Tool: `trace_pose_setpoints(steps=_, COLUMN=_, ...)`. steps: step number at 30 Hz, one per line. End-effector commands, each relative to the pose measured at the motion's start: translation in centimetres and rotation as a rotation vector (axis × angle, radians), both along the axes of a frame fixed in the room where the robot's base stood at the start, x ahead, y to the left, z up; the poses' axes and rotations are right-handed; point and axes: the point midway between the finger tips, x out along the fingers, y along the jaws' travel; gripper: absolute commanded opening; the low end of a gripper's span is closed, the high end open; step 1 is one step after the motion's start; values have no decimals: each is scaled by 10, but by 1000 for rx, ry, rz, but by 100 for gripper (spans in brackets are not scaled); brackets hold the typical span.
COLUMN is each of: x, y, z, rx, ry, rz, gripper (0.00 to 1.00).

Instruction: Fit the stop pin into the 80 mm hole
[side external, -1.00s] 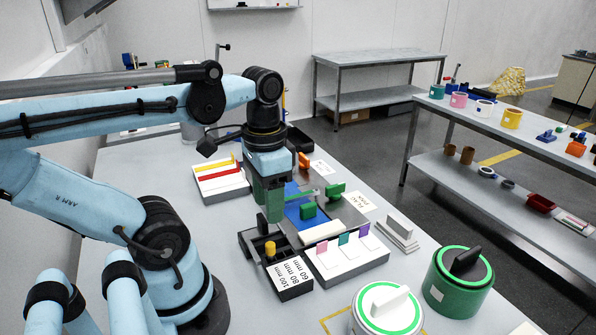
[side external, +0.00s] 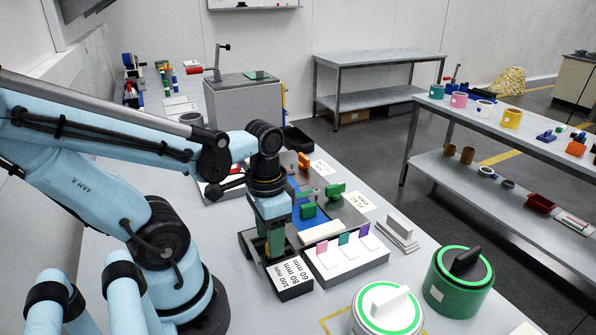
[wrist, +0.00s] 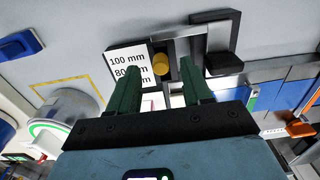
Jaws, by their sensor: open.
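The stop pin (wrist: 160,63), a short yellow-gold cylinder, shows in the wrist view beside the white label of a black block. The label (wrist: 129,68) reads 100 mm and 80 mm, with the lowest line partly covered by a finger. The labelled block (side external: 292,294) also shows in the side view. My gripper (side external: 274,257) is low over the block's back end, pointing down. In the wrist view its green fingers (wrist: 160,68) are apart, with the pin in the gap between them; contact is not visible. The holes cannot be made out. In the side view the gripper largely hides the pin.
A white-topped rack with coloured tabs (side external: 345,264) stands close right of the block. Green pieces (side external: 307,210) and a blue strip lie behind. Two round green-rimmed containers (side external: 459,282) stand at front right. A grey box (side external: 245,108) stands at the back.

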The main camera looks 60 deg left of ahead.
Motion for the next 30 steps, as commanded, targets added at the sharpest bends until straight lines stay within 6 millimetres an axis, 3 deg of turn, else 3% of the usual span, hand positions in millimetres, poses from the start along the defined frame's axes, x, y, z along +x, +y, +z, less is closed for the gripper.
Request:
trace_pose_setpoints(steps=12, x=0, y=1, z=-30, rx=-1, ry=-1, rz=0, gripper=49)
trace_pose_setpoints(steps=24, x=-1, y=1, z=-35, rx=-1, ry=-1, rz=0, gripper=49)
trace_pose_setpoints(steps=25, x=-1, y=1, z=-35, rx=-1, ry=-1, rz=0, gripper=48)
trace_pose_setpoints(steps=30, x=-1, y=1, z=-35, rx=-1, ry=-1, rz=0, gripper=22)
